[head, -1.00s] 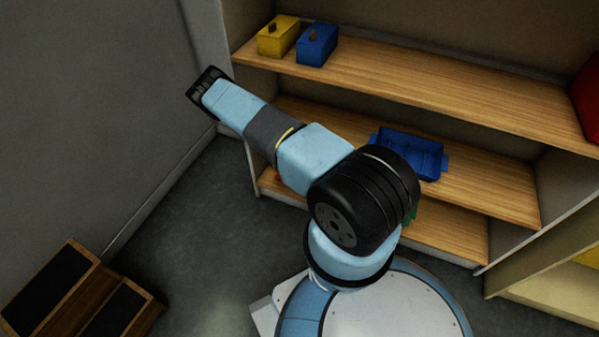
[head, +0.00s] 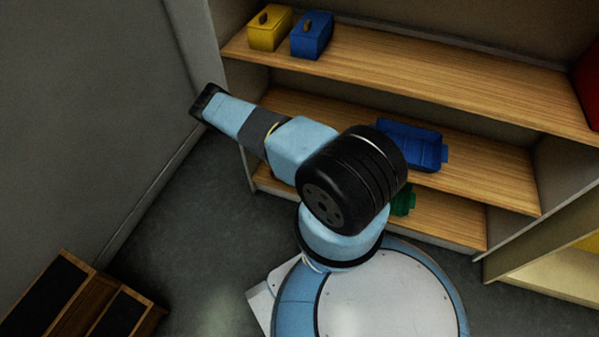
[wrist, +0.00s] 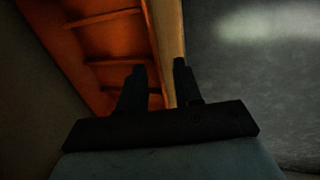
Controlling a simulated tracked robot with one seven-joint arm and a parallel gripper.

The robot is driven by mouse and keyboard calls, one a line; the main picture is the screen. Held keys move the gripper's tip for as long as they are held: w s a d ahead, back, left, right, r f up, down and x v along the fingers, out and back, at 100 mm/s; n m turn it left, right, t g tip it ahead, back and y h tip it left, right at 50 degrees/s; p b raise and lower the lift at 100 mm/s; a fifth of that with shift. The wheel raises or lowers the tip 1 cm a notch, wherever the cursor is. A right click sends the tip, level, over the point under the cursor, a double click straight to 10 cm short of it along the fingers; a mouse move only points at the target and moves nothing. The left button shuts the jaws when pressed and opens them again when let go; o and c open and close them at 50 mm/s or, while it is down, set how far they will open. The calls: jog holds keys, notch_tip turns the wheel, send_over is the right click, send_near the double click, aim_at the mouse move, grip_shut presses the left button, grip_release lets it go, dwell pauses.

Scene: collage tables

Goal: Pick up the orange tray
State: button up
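The orange tray (wrist: 105,35) shows in the wrist view as an orange, divided shape at upper left, dim and cut off by the frame. My gripper (wrist: 158,66) has its two dark fingers apart, with a gap between them. The left finger overlaps the tray in the picture. The right finger lies over the pale shelf edge (wrist: 169,35) and the floor beside it. No object is clearly held, and I cannot tell whether a finger touches the tray. In the head view the tray is not visible, and my arm covers part of the lower shelves.
In the head view, a blue tray (head: 425,152) sits on the middle shelf and a green object (head: 403,201) on the lowest. Yellow (head: 268,30) and blue (head: 312,36) boxes stand on top. Wooden steps (head: 70,300) are at lower left. Floor between is clear.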

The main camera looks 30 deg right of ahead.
jog(key=shift+d+x, duration=0.2)
jog(key=shift+x, duration=0.95)
jog(key=shift+d+x, duration=0.2)
jog(key=shift+x, duration=0.95)
jog(key=shift+d+f, duration=0.1)
jog(key=shift+f, duration=0.35)
jog(key=shift+f, duration=0.2)
grip_shut()
